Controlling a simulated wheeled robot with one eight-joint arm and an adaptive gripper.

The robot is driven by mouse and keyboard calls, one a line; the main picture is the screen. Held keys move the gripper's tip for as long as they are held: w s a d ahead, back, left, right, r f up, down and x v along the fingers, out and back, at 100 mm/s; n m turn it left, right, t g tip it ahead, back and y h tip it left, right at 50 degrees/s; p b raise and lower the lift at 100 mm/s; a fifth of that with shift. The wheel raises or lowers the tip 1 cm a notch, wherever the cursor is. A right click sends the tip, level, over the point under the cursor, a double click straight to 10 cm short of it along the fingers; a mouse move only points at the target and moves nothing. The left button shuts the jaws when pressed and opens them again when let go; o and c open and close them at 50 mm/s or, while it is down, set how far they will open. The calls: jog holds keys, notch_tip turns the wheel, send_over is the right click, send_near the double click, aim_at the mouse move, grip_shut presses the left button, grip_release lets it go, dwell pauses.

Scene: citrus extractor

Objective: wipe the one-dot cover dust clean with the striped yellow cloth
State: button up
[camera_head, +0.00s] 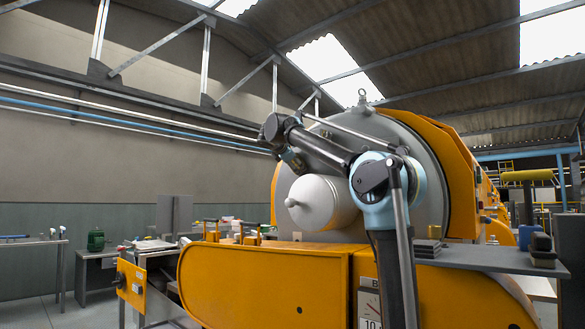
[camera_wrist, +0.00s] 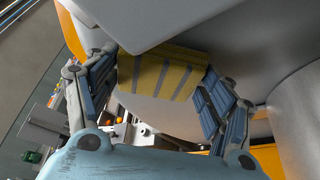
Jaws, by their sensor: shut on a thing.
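My gripper (camera_wrist: 163,80) is shut on the striped yellow cloth (camera_wrist: 165,70), a yellow block-like pad with dark stripes between the two fingers in the wrist view. A smooth pale grey surface (camera_wrist: 150,18) lies just beyond the cloth; I cannot tell whether they touch. In the head view my gripper (camera_head: 291,160) is up at the left part of the big round grey machine face (camera_head: 425,165), above the white cylinder. The cloth cannot be made out there. No dot mark or dust patch can be made out, so I cannot tell which surface is the one-dot cover.
A white domed cylinder (camera_head: 318,203) juts from the machine front below my gripper. The yellow machine housing (camera_head: 265,285) fills the lower middle. A grey shelf (camera_head: 480,258) with dark blocks is at right. Side tables stand at left, one with a green container (camera_head: 96,239).

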jog(key=w+a, duration=0.3)
jog(key=a, duration=0.1)
jog(key=shift+w+a, duration=0.25)
jog(key=shift+w, duration=0.15)
dwell(1.4)
jog(key=shift+s+d, duration=0.1)
jog(key=shift+d, duration=0.05)
jog(key=shift+s+d, duration=0.15)
jog(key=shift+d, duration=0.05)
jog(key=s+d, duration=0.5)
jog(key=d, duration=0.1)
jog(key=shift+w, duration=0.1)
dwell(0.6)
